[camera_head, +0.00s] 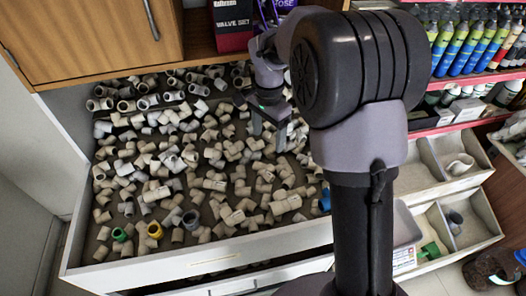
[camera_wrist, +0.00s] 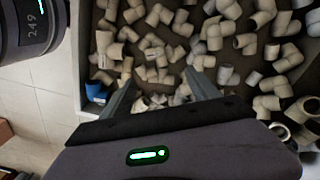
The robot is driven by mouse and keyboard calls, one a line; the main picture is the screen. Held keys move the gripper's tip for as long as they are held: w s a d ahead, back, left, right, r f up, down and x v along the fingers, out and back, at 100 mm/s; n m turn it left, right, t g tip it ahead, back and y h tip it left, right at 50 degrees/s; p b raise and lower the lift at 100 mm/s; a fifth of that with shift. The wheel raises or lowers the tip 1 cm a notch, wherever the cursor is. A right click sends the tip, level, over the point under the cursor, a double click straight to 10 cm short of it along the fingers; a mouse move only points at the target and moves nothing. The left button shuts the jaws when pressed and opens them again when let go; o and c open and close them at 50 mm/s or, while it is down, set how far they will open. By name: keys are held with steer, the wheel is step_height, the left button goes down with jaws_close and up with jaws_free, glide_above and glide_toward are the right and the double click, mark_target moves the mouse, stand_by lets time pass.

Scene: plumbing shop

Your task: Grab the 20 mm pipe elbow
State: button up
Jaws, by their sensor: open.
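Many pale grey-beige pipe fittings (camera_head: 215,184), elbows and tees among them, lie loose in a wide open drawer (camera_head: 200,262). I cannot tell which is the 20 mm elbow, as no size marks are readable. My gripper (camera_head: 270,131) hangs over the right part of the pile, pointing down. In the wrist view my gripper (camera_wrist: 159,82) is open with nothing held between its fingers. Pale fittings (camera_wrist: 157,55) show beyond and between the fingertips. The gripper body hides the fittings beneath it.
A blue fitting (camera_head: 325,200) lies at the drawer's right front corner. Green-ringed (camera_head: 118,234) and yellow-ringed (camera_head: 155,230) fittings lie at the left front. A wooden cabinet (camera_head: 90,40) overhangs the back left. Bottle shelves (camera_head: 470,50) and compartment bins (camera_head: 455,165) stand at the right.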

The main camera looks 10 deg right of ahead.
steer(key=b, duration=0.2)
glide_above(269, 171)
steer(key=f, duration=0.9)
steer(key=shift+w+f, duration=0.2)
steer(key=shift+w, duration=0.2)
steer(key=f, duration=0.2)
steer(key=f+b, duration=0.2)
steer(key=f, duration=0.1)
steer(key=shift+s+f, duration=0.3)
steer(key=shift+s, duration=0.1)
steer(key=shift+r, duration=0.1)
steer(key=c, duration=1.4)
